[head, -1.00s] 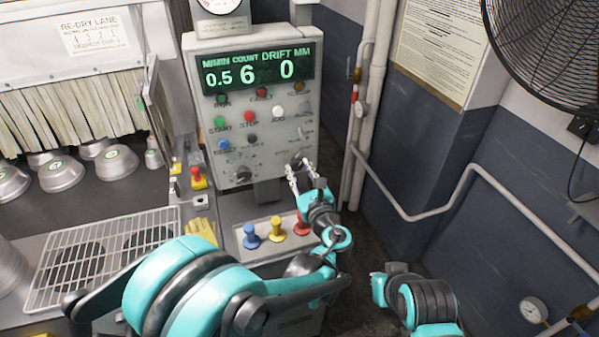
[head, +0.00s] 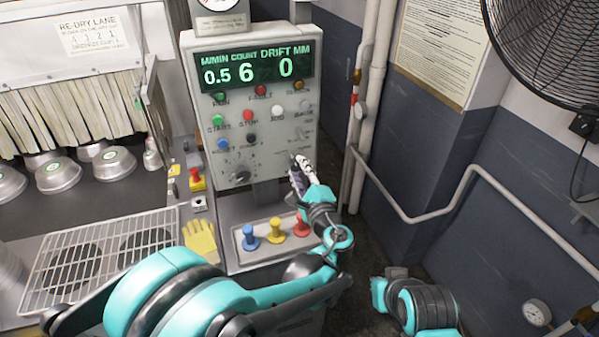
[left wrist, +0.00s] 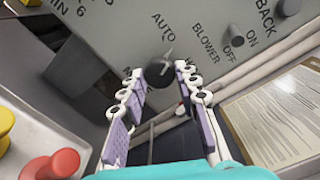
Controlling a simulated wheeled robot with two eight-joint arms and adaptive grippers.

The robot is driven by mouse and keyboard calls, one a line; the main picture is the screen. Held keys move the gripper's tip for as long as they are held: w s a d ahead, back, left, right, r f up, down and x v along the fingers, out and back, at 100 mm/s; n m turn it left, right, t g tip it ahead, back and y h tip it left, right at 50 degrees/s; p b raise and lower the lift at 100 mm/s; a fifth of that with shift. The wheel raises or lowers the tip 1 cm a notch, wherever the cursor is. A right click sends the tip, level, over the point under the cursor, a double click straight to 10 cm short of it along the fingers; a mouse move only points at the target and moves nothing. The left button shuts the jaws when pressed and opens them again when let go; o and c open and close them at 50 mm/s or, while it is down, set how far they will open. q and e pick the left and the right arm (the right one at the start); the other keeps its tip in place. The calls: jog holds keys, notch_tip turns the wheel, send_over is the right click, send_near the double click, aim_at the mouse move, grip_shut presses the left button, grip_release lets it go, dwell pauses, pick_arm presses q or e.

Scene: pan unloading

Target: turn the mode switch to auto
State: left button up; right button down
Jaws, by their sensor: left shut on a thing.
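The mode switch (left wrist: 160,71) is a dark round knob with a light pointer line, on the grey control panel (head: 240,178). In the left wrist view the label AUTO stands just above it, with partly hidden labels to its lower left and right. The pointer tilts up and slightly right, toward the end of the word AUTO. My left gripper (left wrist: 163,82) is shut on the knob, one finger on each side. In the head view my left gripper (head: 298,170) is at the panel's lower right corner and hides the knob. My right gripper is not in view.
A blower switch (left wrist: 237,37) and another knob (left wrist: 288,6) sit close by on the panel. Blue (head: 250,238), yellow (head: 275,230) and red (head: 301,227) plungers stand below it. White pipes (head: 362,130) run close on the right. A yellow glove (head: 201,240) lies left.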

pick_arm(q)
jog(key=n, duration=0.5)
dwell(0.6)
jog(key=o, duration=1.2)
